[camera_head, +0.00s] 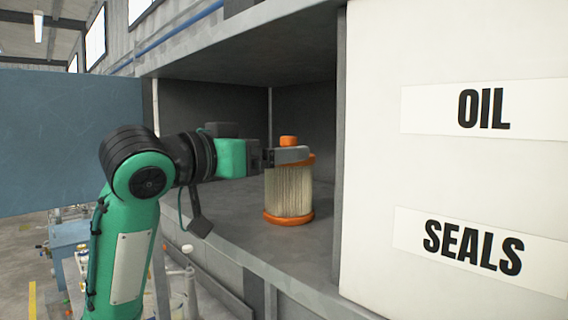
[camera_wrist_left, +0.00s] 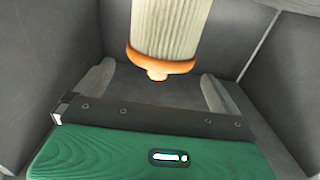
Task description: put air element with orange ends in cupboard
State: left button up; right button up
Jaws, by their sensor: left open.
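The air element (camera_head: 289,192), a pale pleated cylinder with orange ends, stands upright on the grey cupboard shelf (camera_head: 230,205). My left gripper (camera_head: 288,155) reaches in from the left at the height of its top end, and one finger covers part of that end. The orange knob shows just above the finger. In the left wrist view, the air element (camera_wrist_left: 168,28) is at the top, its orange end and knob facing the camera. The left gripper (camera_wrist_left: 157,88) is open, with its fingers spread wide on either side of the knob. My right gripper is out of view.
The cupboard's blue door (camera_head: 65,140) stands open at the left. A white panel (camera_head: 440,50) with OIL and SEALS labels borders the opening on the right. The shelf around the element is bare, and the compartment has dark walls.

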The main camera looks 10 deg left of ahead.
pick_arm(q)
jog(key=b+v, duration=0.3)
jog(key=v, duration=0.4)
dwell(0.4)
